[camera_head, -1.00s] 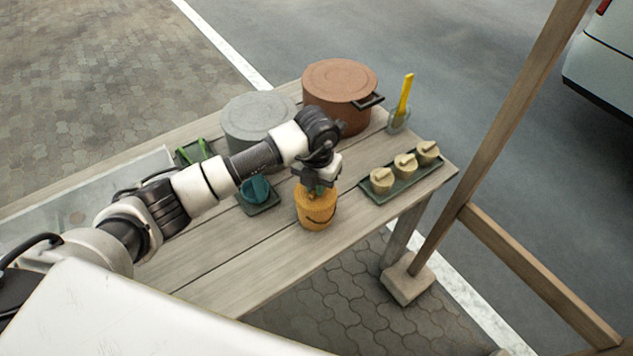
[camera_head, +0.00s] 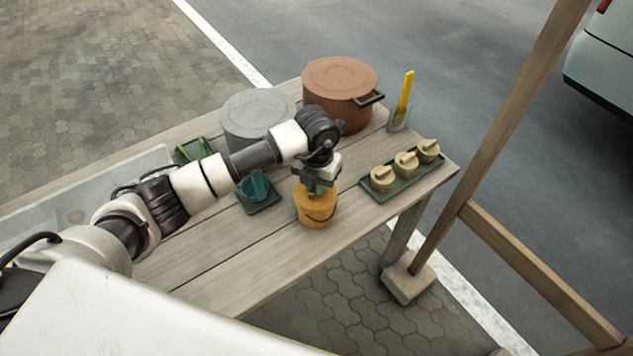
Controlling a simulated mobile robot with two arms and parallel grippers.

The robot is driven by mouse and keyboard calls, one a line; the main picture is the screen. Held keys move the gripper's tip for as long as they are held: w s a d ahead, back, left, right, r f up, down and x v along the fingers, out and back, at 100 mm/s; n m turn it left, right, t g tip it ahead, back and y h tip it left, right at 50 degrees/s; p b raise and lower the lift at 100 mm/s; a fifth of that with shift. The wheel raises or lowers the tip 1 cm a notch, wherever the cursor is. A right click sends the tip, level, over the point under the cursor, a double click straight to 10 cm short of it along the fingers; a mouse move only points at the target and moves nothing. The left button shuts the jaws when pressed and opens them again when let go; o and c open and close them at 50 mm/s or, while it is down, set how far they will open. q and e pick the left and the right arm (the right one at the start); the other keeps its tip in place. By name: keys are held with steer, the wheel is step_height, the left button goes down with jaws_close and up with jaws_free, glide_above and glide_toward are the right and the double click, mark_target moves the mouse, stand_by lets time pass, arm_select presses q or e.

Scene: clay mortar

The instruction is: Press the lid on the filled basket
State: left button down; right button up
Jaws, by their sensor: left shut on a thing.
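The orange-yellow basket (camera_head: 315,210) stands upright near the front edge of the wooden table, with a dark curved line on its side. My left gripper (camera_head: 318,186) is right above it, pointing down, shut on a small green part that appears to be the lid's knob. The lid looks orange like the basket and sits at its top; the gripper partly hides it. I cannot tell whether the lid is fully seated. My right gripper is not in view.
A green tray (camera_head: 408,183) with several pale lidded pots is right of the basket. A teal bowl (camera_head: 256,188) on a dark mat is at left. A grey pot (camera_head: 255,112), a brown pot (camera_head: 340,88) and a yellow tool (camera_head: 405,93) in a glass stand behind. The front-left tabletop is clear.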

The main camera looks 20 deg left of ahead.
arm_select(q)
steer(key=c, duration=0.6)
jaws_free()
steer(key=shift+r+p, duration=2.15)
steer(key=shift+r, duration=0.9)
steer(key=shift+c, duration=0.2)
jaws_close()
steer(key=shift+f, duration=0.2)
